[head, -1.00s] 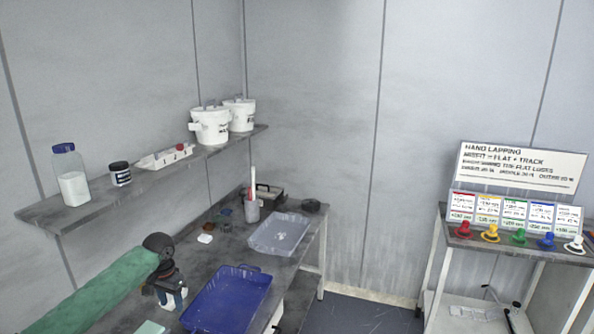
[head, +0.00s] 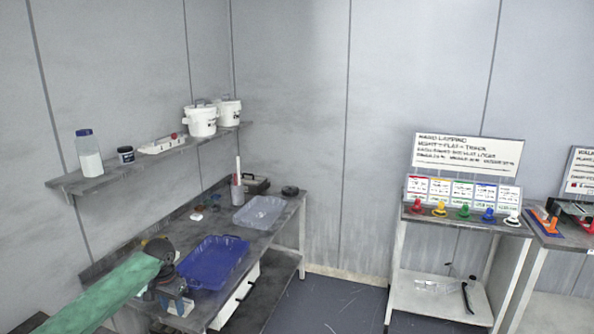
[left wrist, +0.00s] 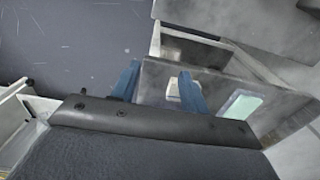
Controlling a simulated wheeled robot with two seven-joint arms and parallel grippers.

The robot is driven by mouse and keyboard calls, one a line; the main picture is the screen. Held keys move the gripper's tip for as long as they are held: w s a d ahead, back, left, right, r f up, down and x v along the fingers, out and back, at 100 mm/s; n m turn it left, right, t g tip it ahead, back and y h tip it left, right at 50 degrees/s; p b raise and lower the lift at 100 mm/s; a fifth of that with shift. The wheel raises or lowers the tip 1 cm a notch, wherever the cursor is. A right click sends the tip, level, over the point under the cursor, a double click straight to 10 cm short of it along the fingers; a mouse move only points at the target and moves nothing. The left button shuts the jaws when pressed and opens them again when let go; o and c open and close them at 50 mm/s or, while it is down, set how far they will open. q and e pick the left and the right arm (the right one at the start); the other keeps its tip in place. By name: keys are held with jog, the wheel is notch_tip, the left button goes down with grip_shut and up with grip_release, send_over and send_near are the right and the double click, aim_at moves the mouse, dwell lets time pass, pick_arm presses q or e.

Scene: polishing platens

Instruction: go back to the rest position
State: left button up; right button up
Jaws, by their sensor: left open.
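My left gripper (head: 178,305) is at the near end of the left bench (head: 236,250), at the end of my green-sleeved arm. In the left wrist view its two blue fingers (left wrist: 158,85) stand apart with nothing held between them. A small white item (left wrist: 173,88) shows beyond the fingers, and I cannot tell how far off it is. A pale green piece (left wrist: 241,107) lies on the grey surface to the right there. My right gripper is not in view.
A blue tray (head: 212,262) and a clear tray (head: 260,212) stand on the bench. A wall shelf (head: 100,180) holds white buckets (head: 201,122) and jars. A stand with coloured-knob pieces (head: 463,211) is at the right. The floor (head: 335,300) between is clear.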

pick_arm(q)
jog(key=s+d+f+h, duration=0.1)
jog(key=s+d+f, duration=0.35)
jog(key=f, duration=0.75)
jog(key=s+d+f+t, duration=0.1)
jog(key=s+d+f, duration=0.4)
jog(key=f, duration=0.7)
jog(key=s+d+f+h, duration=0.1)
jog(key=s+d+f, duration=0.35)
jog(key=f, duration=0.75)
jog(key=s+d+f, duration=0.1)
jog(key=s+f, duration=0.5)
jog(key=s, duration=0.6)
jog(key=s+d+f+n+y, duration=0.1)
jog(key=s+d+f, duration=0.1)
jog(key=s+f, duration=0.5)
jog(key=s+d+f, duration=0.1)
jog(key=s+f, duration=0.6)
jog(key=s, duration=0.9)
jog(key=shift+s+d+f+n+t, duration=0.2)
jog(key=shift+s+n+t, duration=0.1)
jog(key=shift+s, duration=0.1)
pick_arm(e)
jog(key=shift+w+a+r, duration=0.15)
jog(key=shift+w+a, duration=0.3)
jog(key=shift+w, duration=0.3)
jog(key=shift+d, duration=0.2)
